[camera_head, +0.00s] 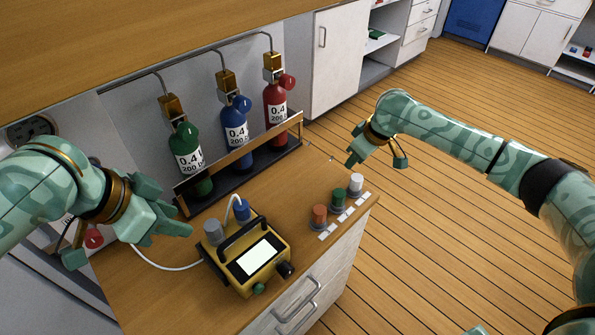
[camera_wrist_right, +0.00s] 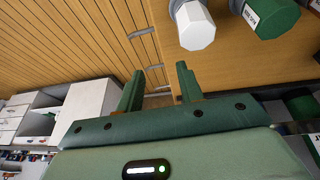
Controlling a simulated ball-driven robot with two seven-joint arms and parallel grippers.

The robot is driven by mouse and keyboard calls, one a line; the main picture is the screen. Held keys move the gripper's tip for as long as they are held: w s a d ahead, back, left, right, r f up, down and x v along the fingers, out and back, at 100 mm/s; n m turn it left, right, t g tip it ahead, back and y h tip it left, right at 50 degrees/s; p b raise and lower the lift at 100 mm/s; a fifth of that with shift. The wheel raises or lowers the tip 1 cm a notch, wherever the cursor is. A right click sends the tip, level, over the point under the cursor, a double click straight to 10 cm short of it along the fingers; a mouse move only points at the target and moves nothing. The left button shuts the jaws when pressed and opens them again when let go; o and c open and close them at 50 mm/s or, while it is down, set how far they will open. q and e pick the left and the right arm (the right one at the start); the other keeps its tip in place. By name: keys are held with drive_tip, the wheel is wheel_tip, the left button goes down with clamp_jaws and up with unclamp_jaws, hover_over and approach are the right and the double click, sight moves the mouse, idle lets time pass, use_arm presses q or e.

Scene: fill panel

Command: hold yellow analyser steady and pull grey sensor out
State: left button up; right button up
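My right gripper (camera_head: 379,160) is open and empty, beyond the counter's right edge, away from the analyser. Its two parted fingers also show in the right wrist view (camera_wrist_right: 160,85).
Orange, green and white capped pieces (camera_head: 338,199) stand in a row at the counter's right edge. Green, blue and red bottles (camera_head: 236,130) stand behind a rail (camera_head: 245,150) at the back. A white tube (camera_head: 165,267) curves left of the analyser. The counter's middle is clear.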

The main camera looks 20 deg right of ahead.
drive_tip(key=s+a+r+n+y, duration=0.2)
drive_tip(key=a+r, duration=0.6)
drive_tip(key=a, duration=0.2)
wheel_tip(320, 180, up, 8)
drive_tip(key=r+n+g, duration=0.1)
drive_tip(key=n, duration=0.4)
hover_over(268, 229)
drive_tip(key=s+d, duration=0.4)
drive_tip(key=d, duration=0.1)
drive_tip(key=shift+y, duration=0.3)
drive_tip(key=x, duration=1.6)
drive_tip(key=shift+f, duration=0.1)
drive_tip(key=shift+s, duration=0.1)
